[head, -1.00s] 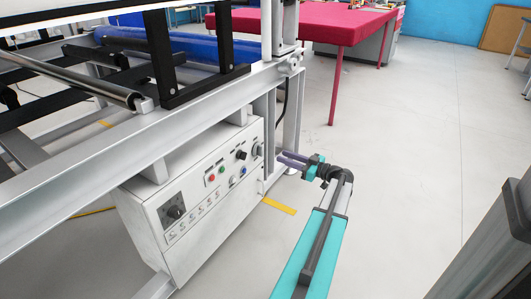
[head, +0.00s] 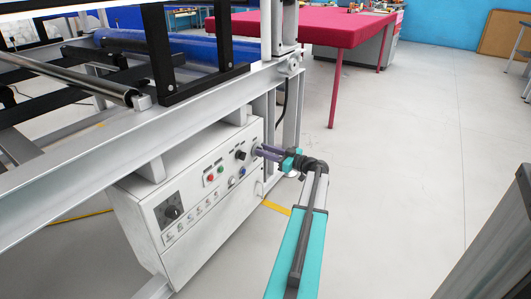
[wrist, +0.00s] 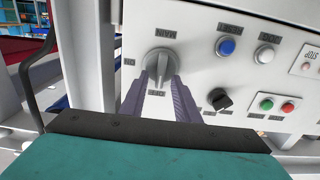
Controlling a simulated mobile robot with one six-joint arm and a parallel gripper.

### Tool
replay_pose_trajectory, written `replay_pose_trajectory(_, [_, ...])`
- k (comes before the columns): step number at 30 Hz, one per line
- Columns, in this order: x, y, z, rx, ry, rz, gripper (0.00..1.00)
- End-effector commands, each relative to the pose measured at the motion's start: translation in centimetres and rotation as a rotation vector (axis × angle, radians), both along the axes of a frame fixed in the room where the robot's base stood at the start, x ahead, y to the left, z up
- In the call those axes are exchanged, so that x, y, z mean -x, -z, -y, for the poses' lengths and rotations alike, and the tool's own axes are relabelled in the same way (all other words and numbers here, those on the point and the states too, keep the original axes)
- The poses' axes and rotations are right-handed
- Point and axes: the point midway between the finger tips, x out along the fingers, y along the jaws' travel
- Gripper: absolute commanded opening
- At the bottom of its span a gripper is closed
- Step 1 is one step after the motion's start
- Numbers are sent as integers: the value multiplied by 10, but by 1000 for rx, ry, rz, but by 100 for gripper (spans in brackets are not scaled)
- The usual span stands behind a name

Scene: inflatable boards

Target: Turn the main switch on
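The main switch is a grey rotary knob (wrist: 160,61) on the white control box, under a label that reads MAIN upside down in the wrist view. Its handle bar points down toward my gripper (wrist: 161,84). My two purple fingers are apart, their tips at either side of the handle's lower end. I cannot tell whether they touch it. In the head view my gripper (head: 264,151) reaches the right end of the box front (head: 198,217), and its fingers partly hide the switch.
A black knob (wrist: 219,99), a blue button (wrist: 226,46), a white button (wrist: 264,54), and green (wrist: 266,105) and red (wrist: 288,107) buttons are close by. A frame post (head: 291,120) stands just behind my gripper.

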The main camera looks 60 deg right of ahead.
Motion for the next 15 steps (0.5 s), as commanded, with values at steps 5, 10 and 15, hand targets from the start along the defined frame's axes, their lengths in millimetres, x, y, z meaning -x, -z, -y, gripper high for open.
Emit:
replay_pose_trajectory(5, [0, 0, 0, 0, 0, 0, 27])
replay_pose_trajectory(10, [0, 0, 0, 0, 0, 0, 0])
replay_pose_trajectory(15, [0, 0, 0, -1, 0, 0, 0])
